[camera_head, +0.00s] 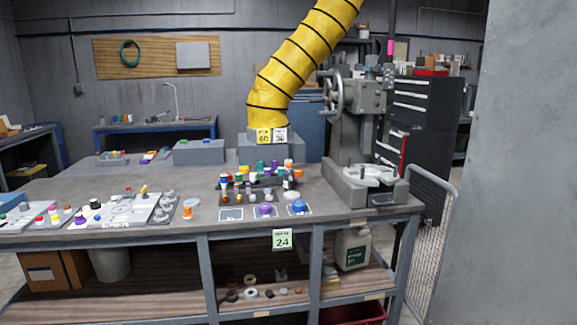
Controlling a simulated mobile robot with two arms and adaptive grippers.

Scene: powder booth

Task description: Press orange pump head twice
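No gripper of mine shows in the head view. A small orange-topped item (187,208) stands near the front edge of the grey workbench (330,212), right of the light grey trays. Another small orange piece (298,173) is among the colored bottles at the back right of the dark rack (262,184). Both are too small to tell whether either is the pump head. Purple (264,210) and blue (298,207) round tops sit on white squares at the front edge.
A grey press machine (360,120) stands at the bench's right end, beside a mesh guard (428,215). Light grey trays (120,215) with colored pieces cover the left front. A grey wall panel (500,170) fills the right.

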